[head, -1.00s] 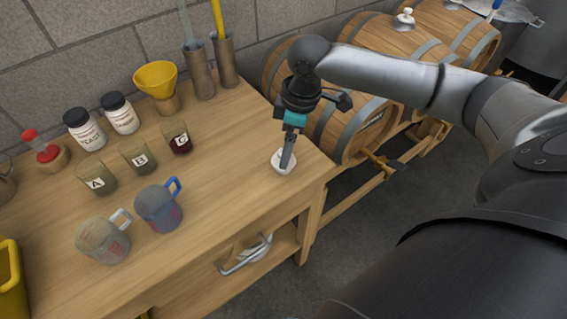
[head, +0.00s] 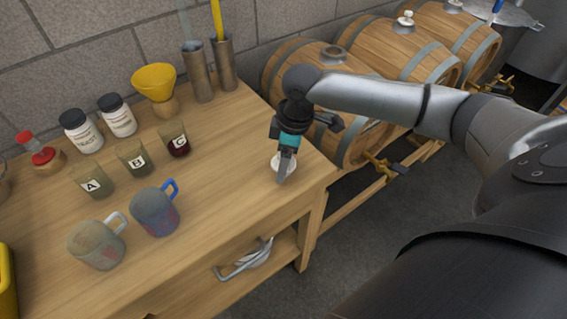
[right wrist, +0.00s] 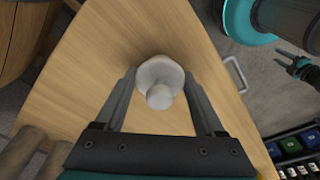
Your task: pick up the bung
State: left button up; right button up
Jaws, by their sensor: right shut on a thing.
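The bung (right wrist: 160,78) is a pale, off-white stopper with a wide round end and a narrower knob. In the right wrist view it sits between the two fingers of my right gripper (right wrist: 159,84), which is shut on it. In the head view the bung (head: 276,163) is at the right end of the wooden workbench, partly hidden by the fingers of the right gripper (head: 284,168). I cannot tell whether it touches the top. A small dark gripper, seemingly my left one (right wrist: 300,67), shows at the right wrist view's edge, away from the bench; its jaws are unclear.
The workbench (head: 225,190) is bare around the bung. To the left stand two mugs (head: 155,212), beakers marked A, B and C (head: 133,159), lidded jars (head: 117,116) and a yellow funnel (head: 154,82). Wooden barrels (head: 405,58) on a rack stand beyond the bench's right end.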

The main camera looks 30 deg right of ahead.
jog(key=c, duration=0.6)
jog(key=shift+r, duration=0.1)
